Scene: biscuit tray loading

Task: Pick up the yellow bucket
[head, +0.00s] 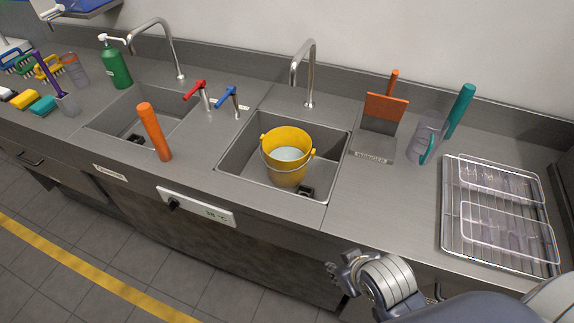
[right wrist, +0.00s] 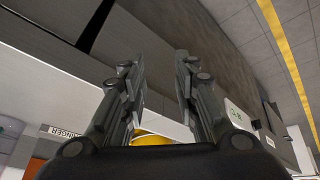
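The yellow bucket (head: 270,146) stands upright in the right sink basin (head: 237,152), with pale liquid inside and its thin wire handle hanging down the front. My right gripper (head: 335,272) is in front of the counter edge, below and to the right of the bucket, and apart from it. In the right wrist view the two fingers (right wrist: 158,75) are spread with nothing between them. A small strip of yellow, likely the bucket (right wrist: 155,140), shows low behind the gripper base. I cannot make out my left gripper.
A tall curved faucet (head: 309,72) rises behind the bucket. An orange cylinder (head: 153,132) stands left of the basin.

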